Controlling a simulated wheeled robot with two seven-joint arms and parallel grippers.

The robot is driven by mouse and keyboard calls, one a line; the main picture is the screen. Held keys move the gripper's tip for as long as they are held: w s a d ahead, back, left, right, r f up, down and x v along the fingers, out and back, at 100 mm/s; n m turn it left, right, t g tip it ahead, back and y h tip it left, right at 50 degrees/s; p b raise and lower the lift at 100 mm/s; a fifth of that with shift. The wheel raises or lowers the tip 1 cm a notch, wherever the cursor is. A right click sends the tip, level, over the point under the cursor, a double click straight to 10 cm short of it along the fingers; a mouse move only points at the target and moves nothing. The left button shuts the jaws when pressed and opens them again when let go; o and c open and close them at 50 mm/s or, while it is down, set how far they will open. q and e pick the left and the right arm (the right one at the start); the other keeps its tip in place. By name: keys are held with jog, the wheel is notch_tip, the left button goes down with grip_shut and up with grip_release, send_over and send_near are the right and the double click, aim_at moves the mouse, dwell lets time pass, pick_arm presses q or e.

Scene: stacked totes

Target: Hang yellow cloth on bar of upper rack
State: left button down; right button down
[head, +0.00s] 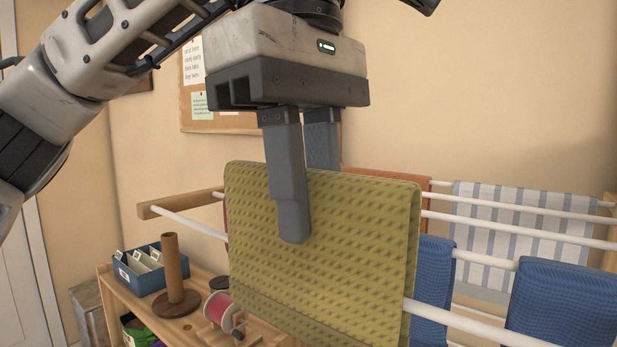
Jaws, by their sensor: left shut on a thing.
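The yellow-green textured cloth (330,255) is in the middle of the head view, folded over with its fold at the top. My left gripper (308,215) is shut on the cloth from above, one finger in front of it and the other partly hidden behind. The cloth's fold stands above the front white bar (470,323) of the rack. My right gripper is not in view.
Blue cloths (562,300) and a striped white cloth (520,225) hang on bars at the right; a rust-coloured cloth (388,176) shows behind. A lower-left shelf holds a blue box (140,272), wooden peg (172,268) and red spool (217,306). A pinboard (190,115) is on the wall.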

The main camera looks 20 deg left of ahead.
aim_at(309, 270)
pick_arm(q)
notch_tip(309, 270, down, 2)
jog(key=shift+f+b, duration=0.25)
jog(key=shift+b, duration=0.45)
jog(key=shift+f+b, duration=1.2)
jog(key=shift+f, duration=0.5)
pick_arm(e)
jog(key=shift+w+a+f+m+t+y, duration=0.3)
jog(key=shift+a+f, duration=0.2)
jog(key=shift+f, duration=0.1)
pick_arm(q)
jog(key=c, duration=1.2)
grip_release()
jog(key=shift+o, duration=0.2)
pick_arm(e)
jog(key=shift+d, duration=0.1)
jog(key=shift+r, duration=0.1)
